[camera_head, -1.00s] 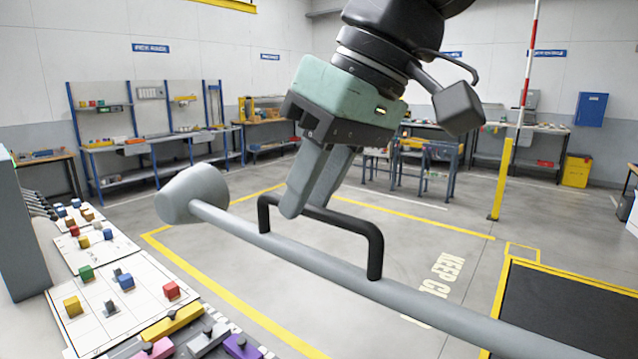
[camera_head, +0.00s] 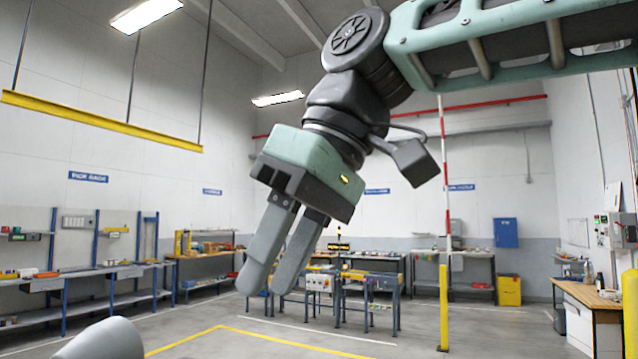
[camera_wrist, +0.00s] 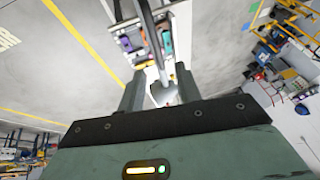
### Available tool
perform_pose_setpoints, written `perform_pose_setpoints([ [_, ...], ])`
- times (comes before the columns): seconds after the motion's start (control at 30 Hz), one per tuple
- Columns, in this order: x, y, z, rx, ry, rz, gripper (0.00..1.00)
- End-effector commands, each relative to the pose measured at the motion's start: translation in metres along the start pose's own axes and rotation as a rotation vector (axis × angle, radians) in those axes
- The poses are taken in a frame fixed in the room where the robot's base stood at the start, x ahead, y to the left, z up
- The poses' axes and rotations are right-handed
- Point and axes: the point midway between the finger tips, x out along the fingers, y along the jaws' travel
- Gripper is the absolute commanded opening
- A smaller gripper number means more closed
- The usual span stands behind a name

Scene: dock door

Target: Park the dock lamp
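The dock lamp's grey cone-shaped head (camera_head: 98,342) shows only in part at the bottom left edge of the head view. Its arm and black handle are out of that view. In the wrist view the lamp head (camera_wrist: 163,94) appears beyond and between the fingers, with its arm running up toward the top edge. My gripper (camera_head: 267,283) hangs tilted, above and right of the lamp head in the head view. Its two fingers are apart with nothing between them. They also show apart in the wrist view (camera_wrist: 160,76).
A yellow post (camera_head: 444,308) and a red-white pole (camera_head: 447,180) stand to the right. Workbenches (camera_head: 85,272) line the back walls. Open floor with yellow lines lies ahead. In the wrist view, a board with coloured pieces (camera_wrist: 131,43) lies below.

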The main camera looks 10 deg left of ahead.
Motion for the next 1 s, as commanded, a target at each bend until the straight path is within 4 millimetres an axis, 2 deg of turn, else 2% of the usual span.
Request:
perform_pose_setpoints([
  [0.2,-0.05,0.0,-0.001,-0.001,0.004,0.0,0.34],
  [0.4,-0.078,0.0,-0.001,-0.001,0.001,-0.001,0.34],
  [0.6,-0.088,0.0,0.0,-0.001,-0.001,-0.002,0.34],
  [1.0,-0.088,0.0,0.0,-0.001,-0.001,-0.001,0.34],
])
